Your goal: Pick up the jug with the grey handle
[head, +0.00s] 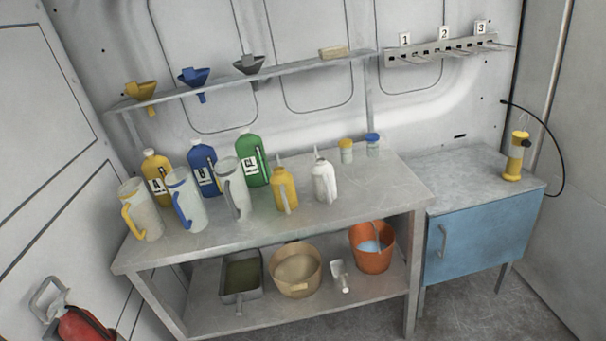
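The jug with the grey handle (234,188) stands upright on the metal bench, third from the left in the front row of jugs. Its body is pale and translucent, and its grey handle faces left and toward me. The jug with the blue handle (188,200) stands close on its left. The jug with the yellow handle (143,210) is farther left. The green bottle (254,160) is behind it to the right, and the blue bottle (204,166) is behind it to the left. My gripper is not in view.
The bench (370,195) also holds a yellow bottle (156,170), a yellow oil can (285,190) and a white can (324,181) right of the jug. A shelf (290,78) with funnels hangs above. A fire extinguisher (82,324) is at lower left. The bench's right part is mostly clear.

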